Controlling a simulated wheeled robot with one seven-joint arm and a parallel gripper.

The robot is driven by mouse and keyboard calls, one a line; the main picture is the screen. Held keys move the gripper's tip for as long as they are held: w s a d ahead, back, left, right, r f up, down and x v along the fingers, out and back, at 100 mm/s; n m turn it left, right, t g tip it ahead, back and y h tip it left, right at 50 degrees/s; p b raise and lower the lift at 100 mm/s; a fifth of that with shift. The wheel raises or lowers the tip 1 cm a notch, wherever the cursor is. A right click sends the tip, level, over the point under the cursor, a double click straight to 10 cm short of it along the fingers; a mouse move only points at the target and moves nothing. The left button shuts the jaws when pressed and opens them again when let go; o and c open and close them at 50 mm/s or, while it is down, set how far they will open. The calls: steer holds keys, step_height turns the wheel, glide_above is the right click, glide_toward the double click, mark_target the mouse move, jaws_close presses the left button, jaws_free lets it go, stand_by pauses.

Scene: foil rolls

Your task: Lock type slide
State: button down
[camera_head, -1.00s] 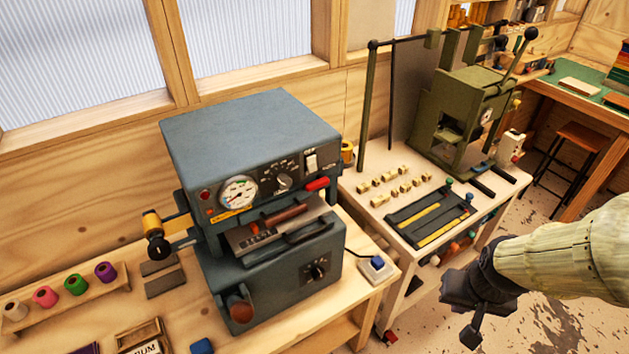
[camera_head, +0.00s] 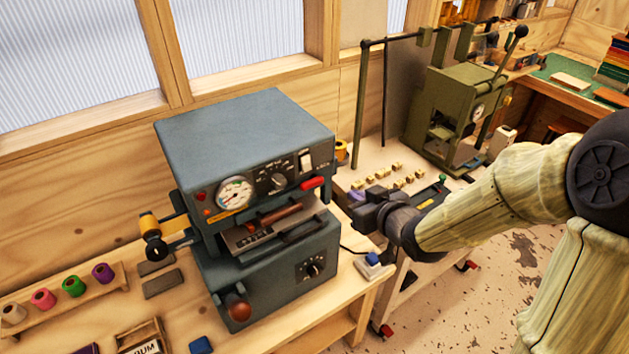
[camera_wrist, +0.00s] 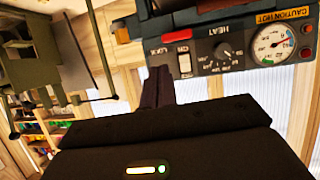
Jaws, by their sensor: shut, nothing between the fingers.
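The blue-grey foil machine (camera_head: 245,140) stands on the left bench. Its front panel has a white rocker switch (camera_head: 306,161); in the wrist view the switch (camera_wrist: 184,62) has the word LOCK beside it, upside down. The type slide (camera_head: 247,238), a metal holder with letters and a brown handle, sits in the slot below the panel. My gripper (camera_head: 360,212) is right of the machine, apart from it, above the gap between the benches. In the wrist view its dark fingers (camera_wrist: 158,86) are together and empty, just below the switch in the picture.
A blue button box (camera_head: 373,265) lies on the bench's right edge below my gripper. Several brass type blocks (camera_head: 385,178) and a green press (camera_head: 455,115) stand on the right cart. Colored foil rolls (camera_head: 73,286) sit at left.

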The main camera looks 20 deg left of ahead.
steer(key=a+r, duration=0.1)
steer(key=a+r+y, duration=0.1)
steer(key=a+n+y, duration=0.1)
steer(key=shift+s+a+r, duration=0.35)
steer(key=shift+r, duration=0.05)
steer(key=p, duration=0.3)
glide_above(311, 182)
steer(key=s+d, duration=0.2)
steer(key=s, duration=0.1)
step_height(311, 182, down, 2)
steer(key=shift+w+f, duration=0.1)
steer(key=shift+w, duration=0.05)
steer(key=shift+w+a+f+p, duration=0.1)
steer(key=shift+f+p, duration=0.45)
steer(key=shift+f, duration=0.55)
steer(key=shift+w+a+f+p, duration=0.1)
steer(key=shift+f+p, duration=0.45)
steer(key=shift+f, duration=0.5)
